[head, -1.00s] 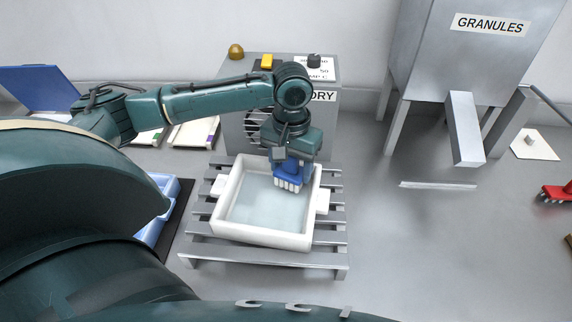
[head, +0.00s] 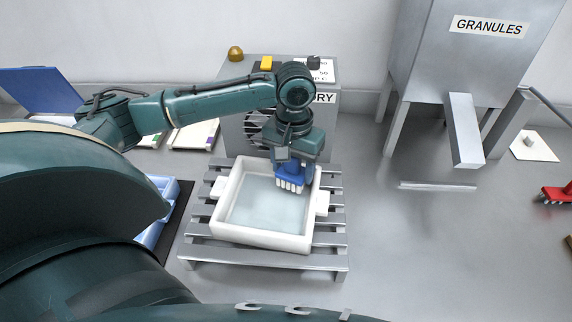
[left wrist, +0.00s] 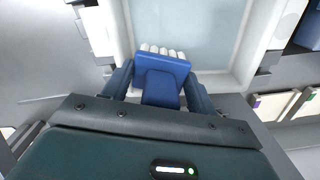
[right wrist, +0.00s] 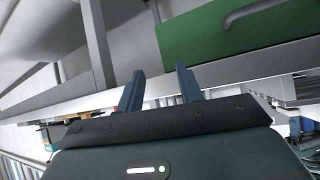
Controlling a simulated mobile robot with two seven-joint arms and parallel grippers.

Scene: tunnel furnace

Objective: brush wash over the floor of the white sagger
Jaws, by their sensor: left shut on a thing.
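The white sagger (head: 262,242) is a square open tray with side lugs, sitting on a grey slatted rack. Its floor (head: 262,207) looks pale blue-grey and slightly mottled. My left gripper (head: 292,165) is shut on a blue brush (head: 290,176) with white bristles, held inside the sagger near its back right corner. The left wrist view shows the blue brush (left wrist: 162,75) between the fingers, bristles toward the sagger floor (left wrist: 190,30). I cannot tell whether the bristles touch the floor. My right gripper (right wrist: 160,88) shows only in the right wrist view, open and empty.
The slatted rack (head: 205,253) stands before a grey dryer box (head: 235,125). A blue container (head: 165,190) is close on the left. A granules hopper (head: 440,50) with a chute (head: 465,130) stands at the right. A red brush (head: 556,194) lies far right. The counter right of the rack is mostly clear.

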